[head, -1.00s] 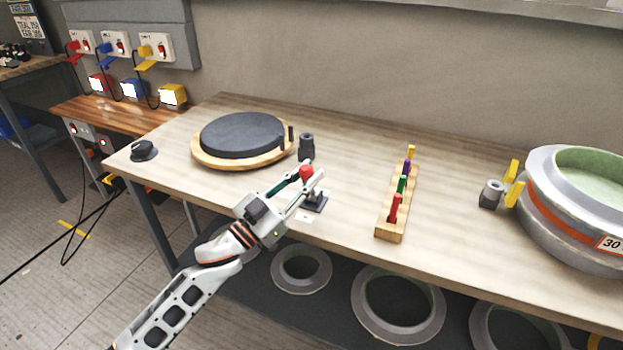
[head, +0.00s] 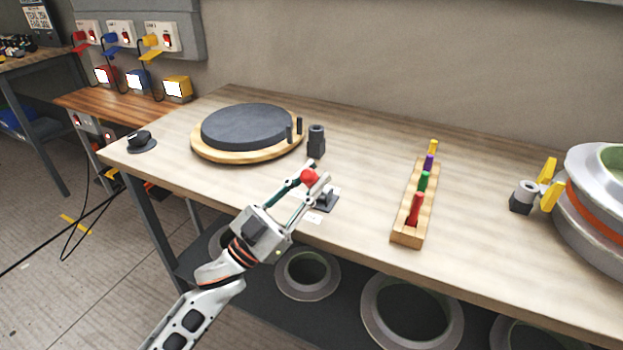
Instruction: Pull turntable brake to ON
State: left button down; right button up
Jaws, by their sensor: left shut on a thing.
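The turntable (head: 247,128), a dark grey disc on a round wooden base, sits on the bench at the back left. The brake lever's red knob (head: 309,177) stands at the front of the bench, above a small dark base plate (head: 329,201). My left gripper (head: 306,183) is shut on the red knob, with one finger on either side of it. The fingers hide most of the lever's shaft. A small white label (head: 312,218) lies in front of the base; its text is too small to read. My right gripper is not in view.
A black knob (head: 140,140) is at the bench's left corner. A dark cylinder (head: 316,142) stands beside the turntable. A wooden rack (head: 408,236) with coloured tools stands to the right, then a clamp (head: 523,196) and a large round mould (head: 590,240). The bench between lever and rack is clear.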

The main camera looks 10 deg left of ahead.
pick_arm(q)
jog(key=c, duration=1.8)
grip_release()
jog(key=v, duration=1.2)
jog(key=shift+f, duration=0.1)
